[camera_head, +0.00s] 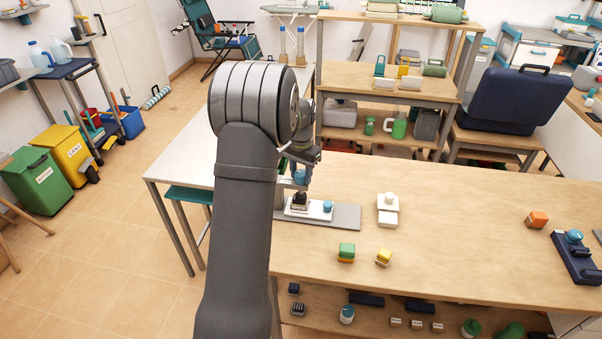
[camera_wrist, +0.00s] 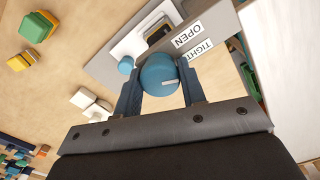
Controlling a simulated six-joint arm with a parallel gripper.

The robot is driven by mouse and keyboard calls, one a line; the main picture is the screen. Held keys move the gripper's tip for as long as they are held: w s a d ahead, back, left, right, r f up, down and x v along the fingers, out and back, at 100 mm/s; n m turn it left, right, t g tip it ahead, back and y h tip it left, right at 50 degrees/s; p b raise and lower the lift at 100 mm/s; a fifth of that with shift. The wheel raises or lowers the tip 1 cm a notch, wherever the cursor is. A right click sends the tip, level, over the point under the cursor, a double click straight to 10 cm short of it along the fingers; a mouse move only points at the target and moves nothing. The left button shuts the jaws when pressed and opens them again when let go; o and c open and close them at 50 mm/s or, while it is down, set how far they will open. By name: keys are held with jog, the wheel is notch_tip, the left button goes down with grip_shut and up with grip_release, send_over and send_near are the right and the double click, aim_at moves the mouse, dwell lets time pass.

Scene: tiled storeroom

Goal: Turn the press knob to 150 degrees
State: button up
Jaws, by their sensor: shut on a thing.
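The press knob (camera_wrist: 158,72) is a round blue knob with a small white mark on it, seen from above in the wrist view. My gripper (camera_wrist: 160,78) is shut on it, one dark finger on each side. In the head view, the knob (camera_head: 299,177) shows partly behind my arm, above the press's white base (camera_head: 316,212). The press stands on a grey plate (camera_head: 346,216) on the wooden bench. Labels reading OPEN (camera_wrist: 187,35) and TIGHT (camera_wrist: 201,49) lie beside the knob. I cannot read the knob's angle.
A small blue button (camera_head: 327,207) sits on the white base beside the press. To the right are a white block device (camera_head: 388,203), a green-topped block (camera_head: 347,250) and a yellow block (camera_head: 383,256).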

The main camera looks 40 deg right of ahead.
aim_at(301, 172)
jog(key=m, duration=0.7)
dwell(0.6)
jog(key=o, duration=1)
notch_tip(301, 172, up, 18)
jog(key=shift+f, duration=0.25)
jog(key=shift+f, duration=0.15)
notch_tip(301, 172, down, 17)
jog(key=shift+f, duration=0.1)
dwell(0.5)
